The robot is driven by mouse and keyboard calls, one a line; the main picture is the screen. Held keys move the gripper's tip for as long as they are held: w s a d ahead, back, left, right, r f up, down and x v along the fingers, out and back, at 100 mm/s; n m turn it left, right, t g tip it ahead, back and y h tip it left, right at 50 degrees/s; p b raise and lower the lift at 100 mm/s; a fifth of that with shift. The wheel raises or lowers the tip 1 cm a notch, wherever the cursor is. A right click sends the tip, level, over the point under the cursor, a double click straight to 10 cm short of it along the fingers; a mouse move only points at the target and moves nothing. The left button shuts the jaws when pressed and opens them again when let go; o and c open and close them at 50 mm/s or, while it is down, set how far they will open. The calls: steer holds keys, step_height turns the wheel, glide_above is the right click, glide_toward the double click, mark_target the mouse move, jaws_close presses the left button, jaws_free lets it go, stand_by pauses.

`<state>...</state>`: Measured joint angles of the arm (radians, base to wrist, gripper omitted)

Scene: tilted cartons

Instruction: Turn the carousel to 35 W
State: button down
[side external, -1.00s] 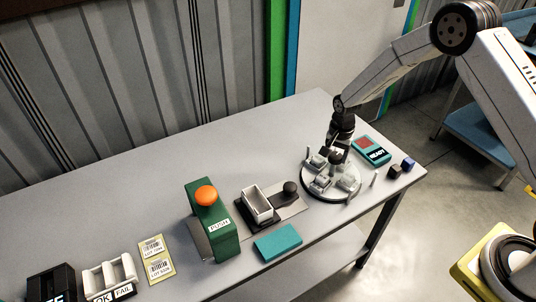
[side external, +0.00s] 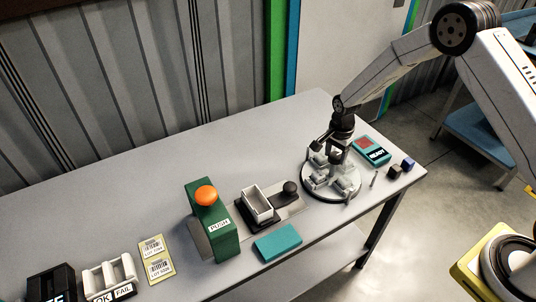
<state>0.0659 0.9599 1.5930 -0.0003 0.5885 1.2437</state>
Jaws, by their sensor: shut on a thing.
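The carousel (side external: 322,191) is a round light-grey disc near the right end of the table, with several small pale fixtures on its top. My gripper (side external: 333,154) is over the disc, pointing down, and is shut on a part of the carousel. Which part it holds is too small and too hidden by the jaws to tell. A 35 W marking cannot be read in this view.
A teal device marked READY (side external: 371,150) and dark and blue cubes (side external: 408,165) lie right of the carousel. A white tray on a slide (side external: 257,204), a teal block (side external: 278,242) and a green PUSH station (side external: 212,222) stand left. The table's back (side external: 190,172) is clear.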

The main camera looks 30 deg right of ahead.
jaws_free()
stand_by(0.3)
steer(key=shift+r, duration=3.85)
